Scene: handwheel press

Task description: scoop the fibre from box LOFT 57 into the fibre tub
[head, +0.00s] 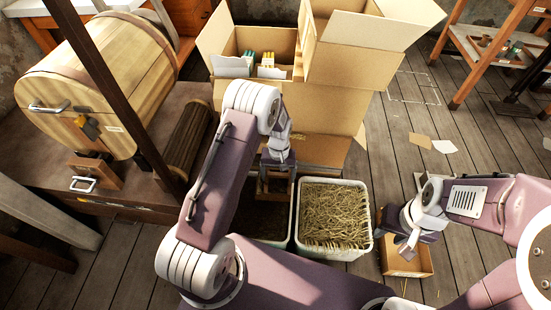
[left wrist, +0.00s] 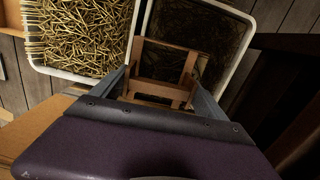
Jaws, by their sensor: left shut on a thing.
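My left gripper (head: 275,165) is shut on a brown wooden scoop (head: 276,183), which is over the left white-rimmed tub (head: 292,232). The left wrist view shows the scoop (left wrist: 160,88) between my fingers, above dark brown contents (left wrist: 205,30). I cannot tell whether it touches them or holds anything. The tub beside it (head: 371,225) is filled with golden straw-like pieces (head: 335,210). Open cardboard boxes (head: 345,95) stand behind the tubs; no label LOFT 57 is readable. My right gripper (head: 408,245) is above a small wooden box (head: 408,272); its jaws are unclear.
A wooden barrel (head: 95,85) lies on a dark bench (head: 40,150) at the left. A shelf stand (head: 500,50) is at the back right. Paper scraps (head: 444,146) lie on the plank floor, otherwise clear there.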

